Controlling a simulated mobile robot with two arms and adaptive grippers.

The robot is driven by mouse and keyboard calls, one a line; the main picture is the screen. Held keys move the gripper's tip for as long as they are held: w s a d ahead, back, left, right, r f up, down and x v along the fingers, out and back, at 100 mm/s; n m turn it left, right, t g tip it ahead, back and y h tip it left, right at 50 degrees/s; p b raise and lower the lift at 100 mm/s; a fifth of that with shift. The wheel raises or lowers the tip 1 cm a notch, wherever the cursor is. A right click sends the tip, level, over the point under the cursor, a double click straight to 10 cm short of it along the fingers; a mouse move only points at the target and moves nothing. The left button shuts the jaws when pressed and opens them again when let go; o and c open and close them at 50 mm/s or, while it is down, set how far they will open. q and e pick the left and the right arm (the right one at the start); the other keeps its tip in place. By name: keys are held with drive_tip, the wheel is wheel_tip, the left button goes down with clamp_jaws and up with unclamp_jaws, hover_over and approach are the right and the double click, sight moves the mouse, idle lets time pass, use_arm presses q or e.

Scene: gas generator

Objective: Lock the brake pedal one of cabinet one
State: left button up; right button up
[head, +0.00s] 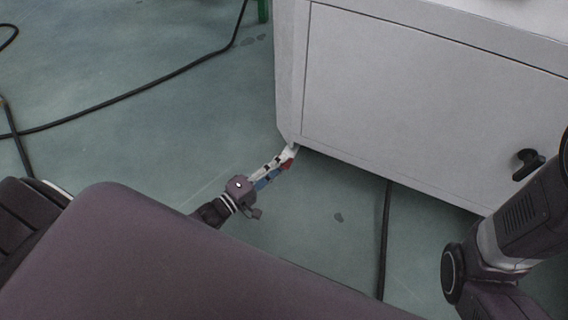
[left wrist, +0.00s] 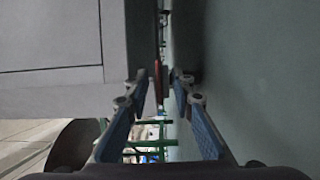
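The white cabinet (head: 420,95) stands at the upper right in the head view, and its near bottom corner is close to my left gripper. Contact cannot be told. My right gripper is not visible.
A black handle (head: 528,163) sits on the cabinet front at the right. A black cable (head: 385,240) runs on the floor below the cabinet, and another (head: 150,85) crosses the floor at the left.

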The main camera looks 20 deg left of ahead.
use_arm(q)
drive_tip(key=shift+w+d, duration=0.25)
drive_tip(key=shift+w, duration=0.35)
clamp_jaws()
drive_tip(key=shift+r, duration=0.1)
